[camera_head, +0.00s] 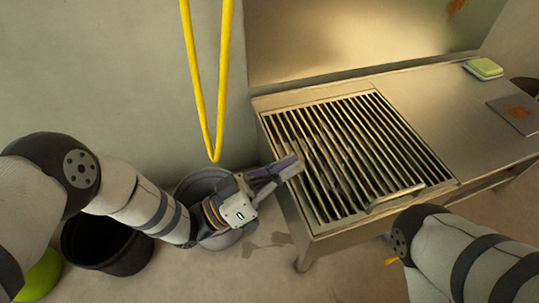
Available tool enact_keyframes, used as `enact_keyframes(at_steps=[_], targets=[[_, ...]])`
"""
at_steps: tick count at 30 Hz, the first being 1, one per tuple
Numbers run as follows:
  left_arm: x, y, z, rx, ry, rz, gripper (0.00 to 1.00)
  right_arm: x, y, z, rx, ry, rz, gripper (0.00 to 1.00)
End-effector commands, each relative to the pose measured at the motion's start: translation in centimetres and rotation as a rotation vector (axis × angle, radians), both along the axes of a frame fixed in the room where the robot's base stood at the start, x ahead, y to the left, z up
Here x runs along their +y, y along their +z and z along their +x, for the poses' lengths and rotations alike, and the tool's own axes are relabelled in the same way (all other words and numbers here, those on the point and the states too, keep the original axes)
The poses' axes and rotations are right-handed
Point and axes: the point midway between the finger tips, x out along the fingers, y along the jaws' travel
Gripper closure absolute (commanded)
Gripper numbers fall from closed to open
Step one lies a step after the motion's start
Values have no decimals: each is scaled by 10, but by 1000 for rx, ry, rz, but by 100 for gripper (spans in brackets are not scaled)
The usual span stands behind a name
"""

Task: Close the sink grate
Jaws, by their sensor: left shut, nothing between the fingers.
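The sink grate (345,150) is a panel of dark parallel bars in the left part of a metal sink counter (430,95). It appears to lie flat, level with the counter. A bar-like handle (395,198) runs along its near edge. My left gripper (292,165) is shut and empty, with its fingertips at the left edge of the counter beside the grate; I cannot tell if they touch it. My right arm comes in at the lower right, near the handle, and its gripper is not visible.
A yellow hose (213,125) hangs on the wall above a grey bin (205,185). A black bucket (105,245) and a green round object (40,275) stand at the left. A green sponge (484,67) and a stained plate (515,113) lie on the counter's right.

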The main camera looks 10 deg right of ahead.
Motion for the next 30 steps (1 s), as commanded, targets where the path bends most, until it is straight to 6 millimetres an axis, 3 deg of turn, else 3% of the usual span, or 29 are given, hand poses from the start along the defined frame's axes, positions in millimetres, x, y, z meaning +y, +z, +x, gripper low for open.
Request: enact_keyframes(at_steps=[3,10,30], targets=[[-5,-19,-3,4,-1,0,100,-1,-7,-3,19,1,0,100],[-9,-35,-7,3,-1,-1,100,-1,-12,-5,31,3,1,100],[-10,-40,-7,3,0,-1,100,0,-14,-5,31,3,3,100]])
